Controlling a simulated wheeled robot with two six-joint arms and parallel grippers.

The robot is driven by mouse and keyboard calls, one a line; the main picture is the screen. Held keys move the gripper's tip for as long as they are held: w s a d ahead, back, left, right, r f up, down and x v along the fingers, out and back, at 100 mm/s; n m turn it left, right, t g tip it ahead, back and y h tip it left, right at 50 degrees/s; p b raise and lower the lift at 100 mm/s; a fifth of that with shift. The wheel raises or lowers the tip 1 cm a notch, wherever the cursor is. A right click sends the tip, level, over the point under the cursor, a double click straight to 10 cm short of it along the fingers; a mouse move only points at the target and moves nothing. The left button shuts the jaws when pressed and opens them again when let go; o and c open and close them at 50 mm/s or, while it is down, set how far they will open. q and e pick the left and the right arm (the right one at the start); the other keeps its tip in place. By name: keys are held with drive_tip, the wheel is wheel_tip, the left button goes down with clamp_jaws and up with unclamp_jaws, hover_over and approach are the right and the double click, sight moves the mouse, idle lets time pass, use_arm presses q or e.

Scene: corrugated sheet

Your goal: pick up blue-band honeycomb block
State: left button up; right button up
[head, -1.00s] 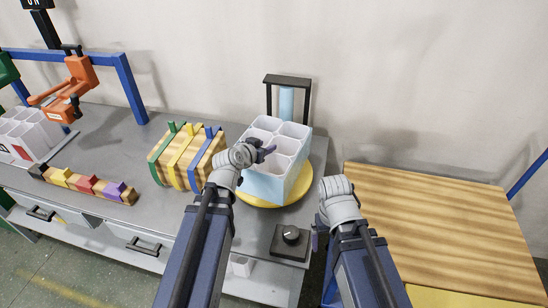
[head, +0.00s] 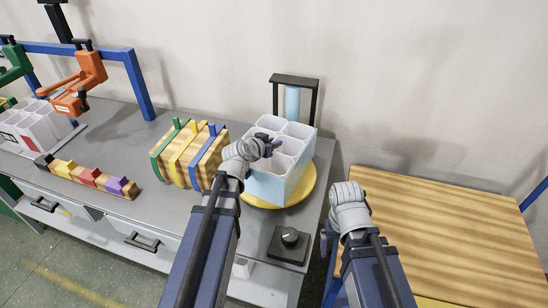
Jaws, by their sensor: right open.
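Three wood-patterned blocks stand side by side on the grey bench, with green, yellow and blue bands. The blue-band block (head: 211,157) is the rightmost, beside my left wrist. A pale blue block with several open white cells (head: 279,183) stands on a yellow round plate (head: 309,188). My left gripper (head: 272,145) is at the upper left of this celled block, its dark fingers over the cells. Whether its jaws grip a cell wall cannot be told. My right gripper (head: 349,192) is open to the right of the bench, by the wooden board; its fingertips are mostly hidden.
A black frame with a blue cylinder (head: 292,101) rises behind the plate. A black knob box (head: 288,243) sits at the bench's front right. A strip of coloured pieces (head: 87,177), white cell holders (head: 35,128) and an orange clamp (head: 80,85) are left. A wooden board (head: 450,230) is right.

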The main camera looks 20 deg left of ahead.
use_arm(q)
clamp_jaws()
idle(1.0)
